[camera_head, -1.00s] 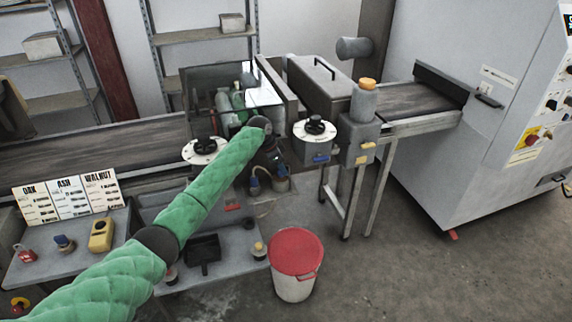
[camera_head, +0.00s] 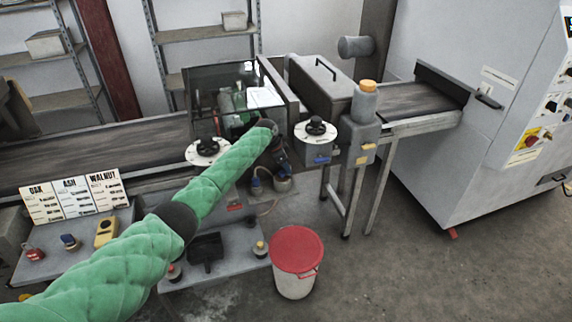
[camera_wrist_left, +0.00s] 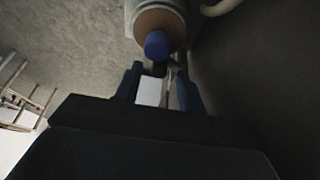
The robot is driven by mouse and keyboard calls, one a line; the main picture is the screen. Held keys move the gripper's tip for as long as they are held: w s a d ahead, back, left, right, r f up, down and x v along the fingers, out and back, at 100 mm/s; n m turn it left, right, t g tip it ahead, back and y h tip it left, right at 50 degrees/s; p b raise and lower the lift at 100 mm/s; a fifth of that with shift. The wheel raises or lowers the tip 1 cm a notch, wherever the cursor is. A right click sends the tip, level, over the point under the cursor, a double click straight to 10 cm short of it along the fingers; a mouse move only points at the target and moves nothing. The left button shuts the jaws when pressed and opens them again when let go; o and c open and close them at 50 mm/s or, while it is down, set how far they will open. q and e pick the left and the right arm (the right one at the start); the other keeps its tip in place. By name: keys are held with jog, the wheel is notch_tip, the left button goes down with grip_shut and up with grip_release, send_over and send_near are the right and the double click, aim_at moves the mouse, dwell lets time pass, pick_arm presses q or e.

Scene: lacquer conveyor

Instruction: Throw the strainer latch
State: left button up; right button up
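My left arm, in a green sleeve, reaches in from the lower left of the head view. Its dark gripper (camera_head: 277,158) hangs by the front of the conveyor machine, its fingers hard to make out there. In the left wrist view the two fingers (camera_wrist_left: 160,88) stand apart, with a visible gap between them. Just beyond their tips is a pale cylindrical fitting with a brown end (camera_wrist_left: 160,22) and a blue tip (camera_wrist_left: 157,45). I cannot tell whether the fingers touch it. I cannot clearly pick out the strainer latch. My right gripper is out of view.
Two white dials with black knobs, left (camera_head: 207,149) and right (camera_head: 316,129), flank the gripper. Small pots (camera_head: 282,183) sit just below it. A red-lidded bucket (camera_head: 296,250) stands on the floor. A grey post with an orange top (camera_head: 368,87) stands to the right.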

pick_arm(q)
jog(key=shift+d+f, duration=0.15)
jog(key=shift+f, duration=0.2)
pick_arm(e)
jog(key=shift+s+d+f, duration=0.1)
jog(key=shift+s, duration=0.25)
